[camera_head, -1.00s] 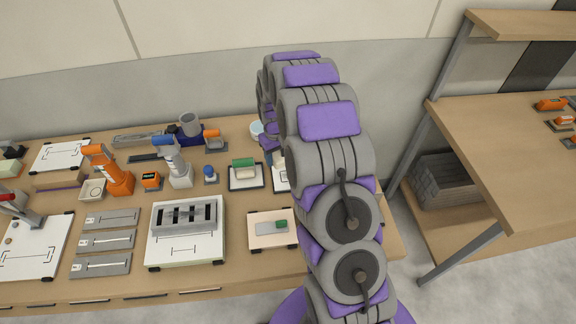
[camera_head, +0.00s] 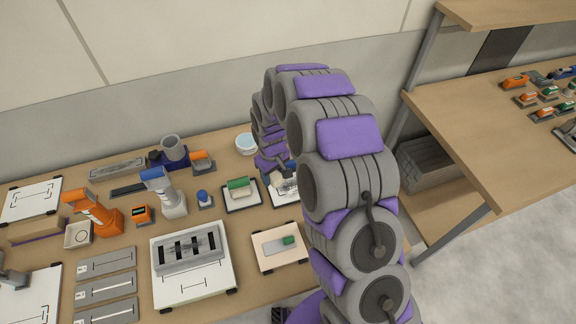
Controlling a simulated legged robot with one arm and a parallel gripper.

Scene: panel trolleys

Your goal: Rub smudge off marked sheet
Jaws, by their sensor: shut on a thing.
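My gripper (camera_head: 283,173) is partly hidden behind my own arm links. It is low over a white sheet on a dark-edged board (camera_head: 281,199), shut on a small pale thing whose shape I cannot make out. Whether that thing touches the sheet is hidden. No smudge can be made out on the visible part of this sheet. Left of it, a similar dark-edged tray (camera_head: 229,206) holds a green-topped block (camera_head: 238,184) and a cream block.
The wooden bench (camera_head: 215,216) is crowded. A white board with a slotted grey block (camera_head: 187,247), a cream board with a grey plate (camera_head: 279,244), an orange tool (camera_head: 97,213) and a white bowl (camera_head: 246,143) stand close. A shelf unit (camera_head: 470,130) stands right.

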